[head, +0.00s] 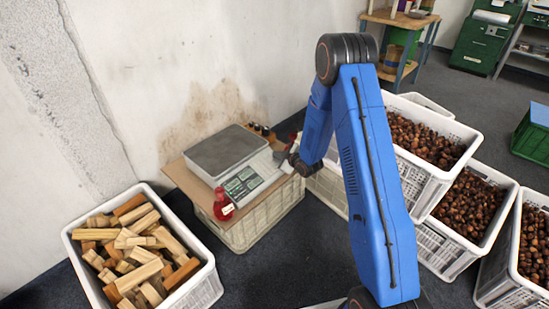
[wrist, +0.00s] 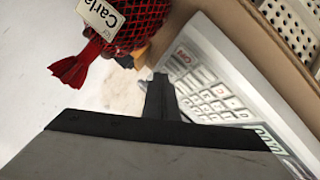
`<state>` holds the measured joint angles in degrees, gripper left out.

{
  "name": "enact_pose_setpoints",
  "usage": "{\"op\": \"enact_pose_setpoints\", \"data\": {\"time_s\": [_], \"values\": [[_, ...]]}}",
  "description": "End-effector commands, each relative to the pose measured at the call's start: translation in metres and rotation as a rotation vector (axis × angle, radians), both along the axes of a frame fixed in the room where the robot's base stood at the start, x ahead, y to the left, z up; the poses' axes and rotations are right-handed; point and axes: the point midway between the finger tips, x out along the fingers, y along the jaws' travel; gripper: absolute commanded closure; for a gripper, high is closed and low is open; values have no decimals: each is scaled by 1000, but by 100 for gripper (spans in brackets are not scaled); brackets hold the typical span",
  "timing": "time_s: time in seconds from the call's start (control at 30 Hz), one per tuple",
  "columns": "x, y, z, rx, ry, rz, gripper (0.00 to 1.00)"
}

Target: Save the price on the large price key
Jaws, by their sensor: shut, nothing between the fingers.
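The scale with a grey pan (head: 225,150) stands on a board on an upturned crate in the head view. Its sloped front carries a keypad (head: 243,184) with green panels, and the white keys show in the wrist view (wrist: 215,92). Lettering on the keys is too small to read, so I cannot tell which is the large price key. My gripper (head: 285,160) is at the scale's right side. In the wrist view my gripper (wrist: 160,82) is shut and empty, with its tips beside the keypad's edge. I cannot tell whether they touch anything.
A wood-block crate (head: 205,278) is at left, chestnut crates (head: 412,180) at right.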

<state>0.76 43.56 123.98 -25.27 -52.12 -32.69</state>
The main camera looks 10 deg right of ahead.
Motion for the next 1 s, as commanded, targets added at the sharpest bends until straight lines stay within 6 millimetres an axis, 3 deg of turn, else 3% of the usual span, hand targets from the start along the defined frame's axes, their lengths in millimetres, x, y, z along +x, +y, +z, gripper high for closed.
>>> {"op": "enact_pose_setpoints", "data": {"time_s": [0.3,0.77,1.0], "values": [[-3,-3,12,0,-1,-1,100],[-4,-3,16,0,0,0,100],[-9,-6,32,0,-2,0,100]]}}
